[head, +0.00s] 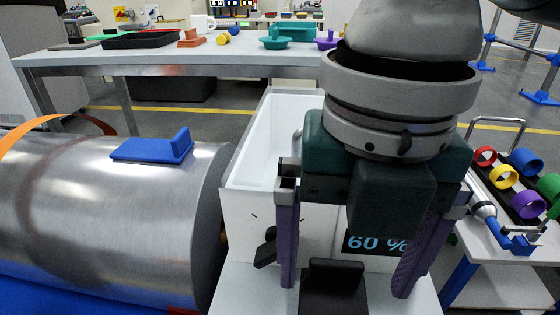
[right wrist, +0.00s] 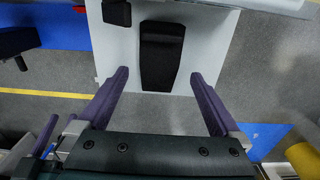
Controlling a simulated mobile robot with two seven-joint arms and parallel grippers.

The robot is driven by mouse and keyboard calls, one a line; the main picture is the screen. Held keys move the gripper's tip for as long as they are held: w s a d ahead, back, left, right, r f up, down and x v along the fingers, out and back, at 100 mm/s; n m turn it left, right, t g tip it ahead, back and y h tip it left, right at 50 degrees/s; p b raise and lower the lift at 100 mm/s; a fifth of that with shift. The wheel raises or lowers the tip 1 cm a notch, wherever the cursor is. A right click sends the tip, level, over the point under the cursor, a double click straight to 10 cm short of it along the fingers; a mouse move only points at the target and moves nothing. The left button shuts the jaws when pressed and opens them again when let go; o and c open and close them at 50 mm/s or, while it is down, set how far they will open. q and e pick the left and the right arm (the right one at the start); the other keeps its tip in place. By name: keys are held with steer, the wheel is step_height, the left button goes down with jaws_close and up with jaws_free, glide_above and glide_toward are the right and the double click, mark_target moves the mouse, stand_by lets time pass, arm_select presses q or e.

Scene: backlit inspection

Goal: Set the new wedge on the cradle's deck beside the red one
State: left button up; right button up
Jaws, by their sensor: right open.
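A black wedge (head: 335,272) with a raised end lies on a pale stand top (head: 250,290), below my right gripper (head: 350,275). My right gripper is open and empty, its purple fingers apart to either side of the wedge in the picture. In the right wrist view the black wedge (right wrist: 161,65) lies beyond the fingertips (right wrist: 158,75), not between them. The blue cradle deck (head: 50,300) shows under a big metal cylinder (head: 110,215). A red piece (head: 182,311) barely shows at its lower edge; the rest is hidden. My left gripper is not in view.
A blue bracket (head: 152,148) sits on the cylinder. A white tub (head: 267,130) marked 60 % stands behind the stand. A cart (head: 510,260) with coloured rings is at right. A smaller black block (right wrist: 117,12) lies near the wedge.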

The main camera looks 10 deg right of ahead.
mark_target(341, 300)
step_height(341, 300, down, 5)
steer(key=shift+s+r+b, duration=0.1)
steer(key=shift+r+b, duration=0.1)
steer(key=shift+b, duration=0.7)
step_height(341, 300, down, 5)
steer(key=shift+f+b, duration=0.15)
steer(key=shift+b, duration=0.95)
steer(key=shift+c, duration=0.2)
jaws_close()
